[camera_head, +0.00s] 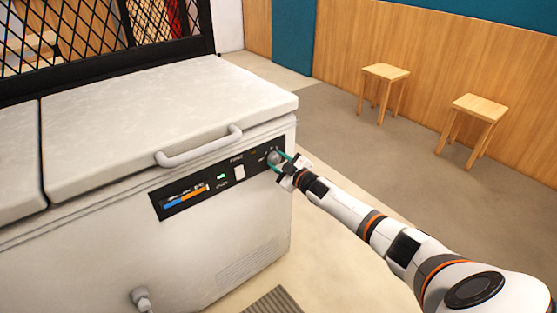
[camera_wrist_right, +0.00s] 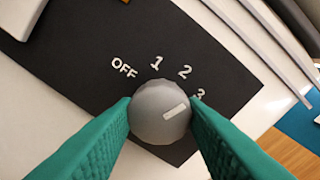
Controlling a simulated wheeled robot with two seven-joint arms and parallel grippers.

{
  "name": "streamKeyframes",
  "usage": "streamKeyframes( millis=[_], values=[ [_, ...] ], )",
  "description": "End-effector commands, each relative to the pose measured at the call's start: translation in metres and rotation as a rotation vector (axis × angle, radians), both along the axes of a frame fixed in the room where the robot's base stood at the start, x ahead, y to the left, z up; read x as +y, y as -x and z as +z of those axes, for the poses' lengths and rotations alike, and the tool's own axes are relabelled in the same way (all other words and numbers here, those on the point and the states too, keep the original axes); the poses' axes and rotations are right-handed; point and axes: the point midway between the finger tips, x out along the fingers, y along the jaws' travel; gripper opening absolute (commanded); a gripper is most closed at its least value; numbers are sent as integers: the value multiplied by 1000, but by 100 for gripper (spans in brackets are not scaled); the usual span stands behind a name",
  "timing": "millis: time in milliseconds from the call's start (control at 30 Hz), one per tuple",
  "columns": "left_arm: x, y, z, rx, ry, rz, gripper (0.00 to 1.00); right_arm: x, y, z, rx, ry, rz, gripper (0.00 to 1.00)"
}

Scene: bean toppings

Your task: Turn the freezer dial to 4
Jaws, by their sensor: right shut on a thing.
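The freezer dial (camera_head: 274,157) is a round grey knob at the right end of the black control panel on the freezer's front. In the right wrist view the dial (camera_wrist_right: 155,118) has a pale line mark at its right side, pointing close to the 3 or slightly below it. OFF, 1, 2 and 3 show around it; no 4 is visible, and the right finger covers the area below the 3. My right gripper (camera_head: 283,162) is shut on the dial, with green fingers (camera_wrist_right: 160,120) on both sides. My left gripper is not in view.
The white chest freezer (camera_head: 120,235) has a closed lid (camera_head: 170,115) with a handle (camera_head: 200,148) just above the panel. A white switch (camera_head: 239,172) and a green light (camera_head: 221,177) sit left of the dial. Two wooden stools (camera_head: 386,72) (camera_head: 479,105) stand by the far wall.

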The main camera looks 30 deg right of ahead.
Motion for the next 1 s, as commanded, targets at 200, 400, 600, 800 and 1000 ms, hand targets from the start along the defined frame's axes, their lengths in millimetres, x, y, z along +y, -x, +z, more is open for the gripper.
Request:
streamKeyframes(
  millis=[200, 400, 600, 800, 1000],
  values=[
    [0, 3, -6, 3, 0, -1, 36, -1, 0, -1, 18, -202, -1, 15],
    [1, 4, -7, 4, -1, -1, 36, -1, 0, -2, 34, -391, -2, 15],
    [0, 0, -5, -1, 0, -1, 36, 0, 1, -3, 48, -581, -2, 15],
    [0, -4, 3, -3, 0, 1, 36, 0, 1, -3, 61, -760, -1, 15],
    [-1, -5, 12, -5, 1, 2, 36, 1, 0, -3, 73, -911, -1, 15]
  ],
)
